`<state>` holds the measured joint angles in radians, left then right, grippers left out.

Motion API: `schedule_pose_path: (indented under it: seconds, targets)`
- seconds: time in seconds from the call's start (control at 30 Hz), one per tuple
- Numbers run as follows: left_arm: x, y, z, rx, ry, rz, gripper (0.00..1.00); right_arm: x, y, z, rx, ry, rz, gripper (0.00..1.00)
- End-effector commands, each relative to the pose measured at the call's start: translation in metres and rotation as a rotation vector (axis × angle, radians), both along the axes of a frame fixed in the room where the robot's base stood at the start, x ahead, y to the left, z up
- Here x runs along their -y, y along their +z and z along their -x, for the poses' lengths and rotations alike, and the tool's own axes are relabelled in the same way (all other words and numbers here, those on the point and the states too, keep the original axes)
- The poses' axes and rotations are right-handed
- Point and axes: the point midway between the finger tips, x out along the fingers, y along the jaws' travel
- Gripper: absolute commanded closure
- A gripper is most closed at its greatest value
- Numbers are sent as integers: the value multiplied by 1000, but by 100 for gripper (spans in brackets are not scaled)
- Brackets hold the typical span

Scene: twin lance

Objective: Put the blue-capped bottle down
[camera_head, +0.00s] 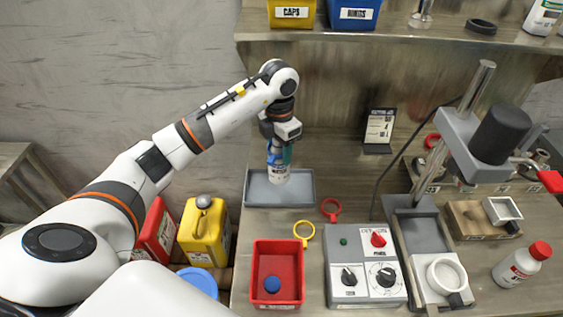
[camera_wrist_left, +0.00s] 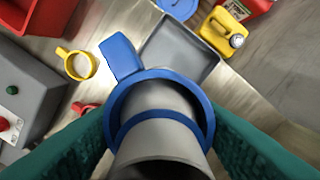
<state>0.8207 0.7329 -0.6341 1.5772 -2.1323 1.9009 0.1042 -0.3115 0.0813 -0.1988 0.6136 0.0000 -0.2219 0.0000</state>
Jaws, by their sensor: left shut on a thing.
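My left gripper (camera_head: 280,152) is shut on the bottle (camera_head: 280,175), a pale cylinder with blue on its upper part. The bottle is roughly upright over the shallow grey tray (camera_head: 257,194); I cannot tell whether its base touches the tray. In the left wrist view the green fingers (camera_wrist_left: 160,140) flank the grey bottle (camera_wrist_left: 165,136). A blue ring with a flat tab (camera_wrist_left: 121,57) shows around it; whether the ring belongs to the bottle is unclear. The tray (camera_wrist_left: 178,50) lies beyond it. The bottle's cap is not clearly visible. My right gripper is not in view.
A yellow ring (camera_head: 304,231), a red ring (camera_head: 331,208), a red bin (camera_head: 263,247) holding a blue round piece, and a control box (camera_head: 345,262) lie near the tray. A press stand (camera_head: 410,235) and a red-capped bottle (camera_head: 520,265) are at right. A shelf overhangs the back.

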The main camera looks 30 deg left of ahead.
Motion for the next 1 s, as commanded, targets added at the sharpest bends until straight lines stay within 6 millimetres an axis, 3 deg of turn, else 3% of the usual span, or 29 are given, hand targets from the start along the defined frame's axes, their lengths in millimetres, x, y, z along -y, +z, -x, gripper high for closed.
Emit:
schedule_pose_path:
  seconds: [0.17, 0.43, 0.77, 0.8, 0.9, 1.0]
  targets:
    - [0, -14, -1, 2, -1, 1, 96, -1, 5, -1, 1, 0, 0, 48]
    - [0, -47, 0, 1, 0, 1, 96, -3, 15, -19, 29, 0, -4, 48]
    - [0, -52, -1, 4, -1, -1, 96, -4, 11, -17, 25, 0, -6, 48]
    - [0, -53, 0, 2, -1, 0, 45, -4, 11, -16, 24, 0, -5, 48]
    - [0, -52, 0, 2, -1, 0, 29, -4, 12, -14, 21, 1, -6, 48]
    - [0, -52, 0, 2, -1, 0, 26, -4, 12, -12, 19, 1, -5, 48]
